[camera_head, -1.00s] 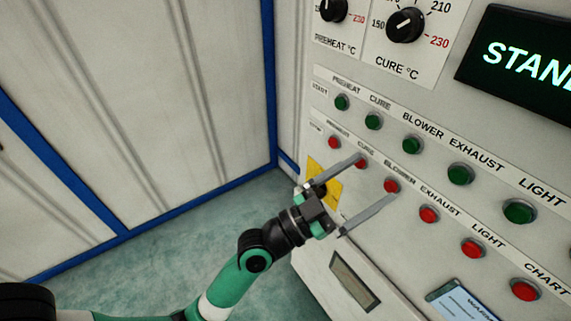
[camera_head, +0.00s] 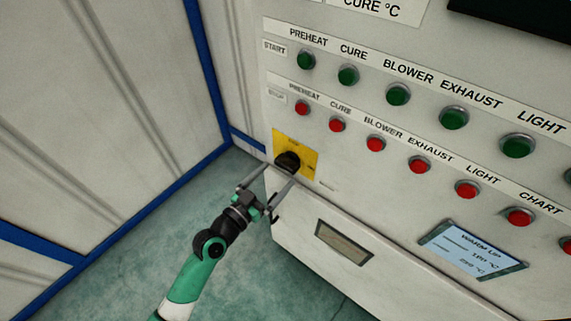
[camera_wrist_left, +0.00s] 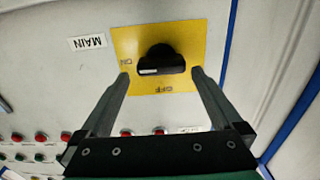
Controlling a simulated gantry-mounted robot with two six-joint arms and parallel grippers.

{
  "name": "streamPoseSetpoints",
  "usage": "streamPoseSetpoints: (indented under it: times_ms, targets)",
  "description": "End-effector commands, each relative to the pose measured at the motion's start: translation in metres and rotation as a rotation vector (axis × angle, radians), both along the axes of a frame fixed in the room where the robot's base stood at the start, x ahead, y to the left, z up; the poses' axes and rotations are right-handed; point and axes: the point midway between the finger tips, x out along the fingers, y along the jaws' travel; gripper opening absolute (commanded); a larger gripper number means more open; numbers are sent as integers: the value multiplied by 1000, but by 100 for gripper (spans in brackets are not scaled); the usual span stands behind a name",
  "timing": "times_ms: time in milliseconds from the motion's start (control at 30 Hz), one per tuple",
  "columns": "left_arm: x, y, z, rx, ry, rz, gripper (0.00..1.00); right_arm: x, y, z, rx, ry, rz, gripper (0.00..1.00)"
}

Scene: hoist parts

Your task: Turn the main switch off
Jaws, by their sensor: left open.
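The main switch is a black knob (camera_head: 288,161) on a yellow plate (camera_head: 308,154) low on the panel's left side. In the left wrist view the knob (camera_wrist_left: 163,58) lies sideways, its white mark toward the ON label at the left; the OFF label (camera_wrist_left: 177,88) is below it. My left gripper (camera_head: 282,171) is open just in front of the plate. In the left wrist view its fingertips (camera_wrist_left: 161,76) sit at either side of the knob, with gaps between them and it. Whether the tips touch the plate I cannot tell. My right gripper is not in view.
Green start buttons (camera_head: 397,94) and red stop buttons (camera_head: 376,144) run in rows above and right of the switch. A small display (camera_head: 472,250) and a recessed plate (camera_head: 344,243) sit lower. A blue-edged wall (camera_head: 208,75) stands to the left.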

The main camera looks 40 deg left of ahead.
Motion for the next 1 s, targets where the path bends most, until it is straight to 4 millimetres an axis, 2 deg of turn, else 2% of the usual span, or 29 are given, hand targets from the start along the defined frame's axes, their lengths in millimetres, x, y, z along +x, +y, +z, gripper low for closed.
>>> streamPoseSetpoints:
  times_ms: [100,233,367,600,933,967,1000]
  targets:
    - [26,3,1,0,-2,-1,100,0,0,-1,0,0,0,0]
    - [44,6,0,0,-1,-1,100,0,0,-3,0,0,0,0]
    - [52,7,0,-1,-1,0,100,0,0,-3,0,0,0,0]
    - [53,7,0,-1,-1,0,98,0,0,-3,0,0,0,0]
    - [52,7,0,-1,-1,0,39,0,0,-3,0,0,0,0]
    - [52,7,0,-1,-1,0,34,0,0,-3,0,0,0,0]
    - [52,7,0,-1,-1,0,34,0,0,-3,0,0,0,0]
